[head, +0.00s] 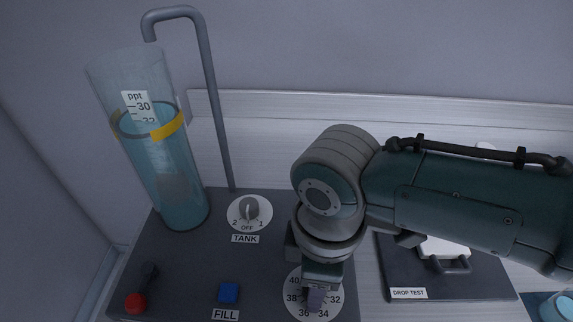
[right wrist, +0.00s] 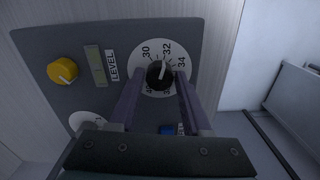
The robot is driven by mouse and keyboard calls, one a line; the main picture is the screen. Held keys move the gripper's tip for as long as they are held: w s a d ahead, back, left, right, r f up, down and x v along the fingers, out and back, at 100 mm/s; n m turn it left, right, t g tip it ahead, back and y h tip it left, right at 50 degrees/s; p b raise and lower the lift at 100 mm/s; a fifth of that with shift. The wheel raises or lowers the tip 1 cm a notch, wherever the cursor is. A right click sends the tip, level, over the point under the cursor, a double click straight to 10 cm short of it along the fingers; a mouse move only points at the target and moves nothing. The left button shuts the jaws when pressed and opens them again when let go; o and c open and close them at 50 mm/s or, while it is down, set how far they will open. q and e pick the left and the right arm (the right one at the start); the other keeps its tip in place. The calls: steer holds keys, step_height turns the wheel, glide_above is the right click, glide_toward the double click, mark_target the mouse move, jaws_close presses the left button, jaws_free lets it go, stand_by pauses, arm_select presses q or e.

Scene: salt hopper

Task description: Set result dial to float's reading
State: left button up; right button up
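The clear cylinder (head: 178,165) at the left of the head view holds bluish water and a float with a white ppt scale (head: 137,106). Its 30 shows above the grey and yellow ring; a 32 below is partly hidden near the water line. The result dial (head: 334,303) is a white disc, partly covered by my right gripper (head: 316,300). In the right wrist view, its black knob (right wrist: 158,76) has a white pointer near 32. My right gripper's fingers (right wrist: 159,78) stand on either side of the knob with small gaps. My left gripper is out of view.
The panel carries a TANK knob (head: 249,210), a blue FILL button (head: 228,293) and a red-ended lever (head: 137,301). A yellow knob (right wrist: 62,70) and a LEVEL strip (right wrist: 96,65) show beside the dial. A DROP TEST board (head: 450,281) lies right.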

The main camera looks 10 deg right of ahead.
steer(key=o, duration=0.3)
step_height(320, 180, up, 10)
steer(key=shift+p, duration=1.05)
